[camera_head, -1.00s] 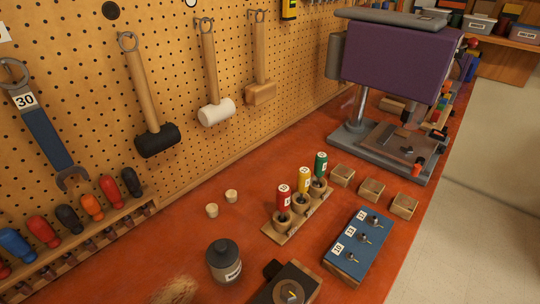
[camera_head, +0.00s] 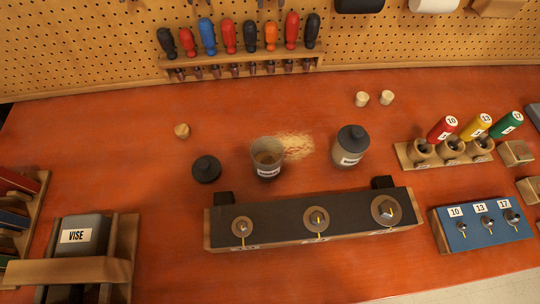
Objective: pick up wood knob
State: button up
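A small round wooden piece that looks like a knob (camera_head: 182,131) sits alone on the red bench top, left of centre, behind a black round lid (camera_head: 207,169). Two small pale wooden pieces (camera_head: 361,99) and (camera_head: 387,97) stand side by side farther right, near the pegboard. They look like short plugs or knobs, and I cannot tell which of these the task names. My gripper is not in view.
An open jar (camera_head: 267,160) and a lidded jar (camera_head: 350,147) stand mid-bench, with wood shavings (camera_head: 294,145) between them. A black-topped block (camera_head: 310,220) lies in front. A screwdriver rack (camera_head: 243,65) lines the back. A vise box (camera_head: 82,240) stands front left.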

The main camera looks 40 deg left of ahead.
aim_at(181, 130)
jog(key=u, duration=1.6)
